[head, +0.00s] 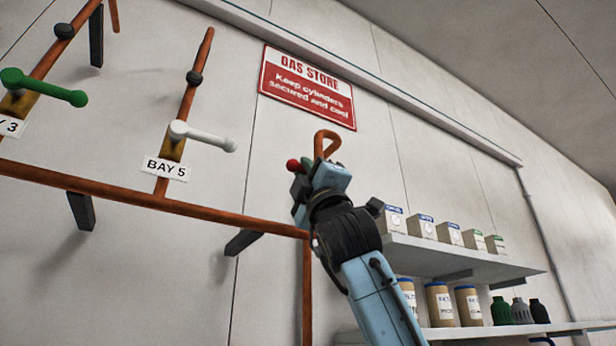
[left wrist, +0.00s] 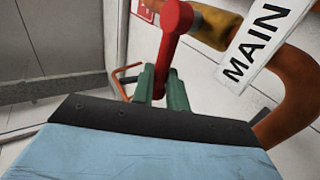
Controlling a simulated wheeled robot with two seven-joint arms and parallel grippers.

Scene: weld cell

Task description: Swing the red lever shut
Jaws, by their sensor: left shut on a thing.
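The red lever (left wrist: 172,38) runs down from its round hub beside a brass-coloured valve body (left wrist: 212,28) in the left wrist view. Its lower end is between the two green fingers of my left gripper (left wrist: 160,88), which is shut on it. In the head view a red tip of the lever (head: 293,165) shows just left of my left gripper (head: 303,184); the gripper hides the rest of it and the valve. A white MAIN label (left wrist: 262,45) is right of the hub. My right gripper is not in view.
A green lever (head: 45,88) and a white lever (head: 203,136) above the BAY 5 label (head: 166,169) are on copper pipes at left. A shelf (head: 455,255) with boxes and jars is close on the right. A red sign (head: 308,88) hangs above.

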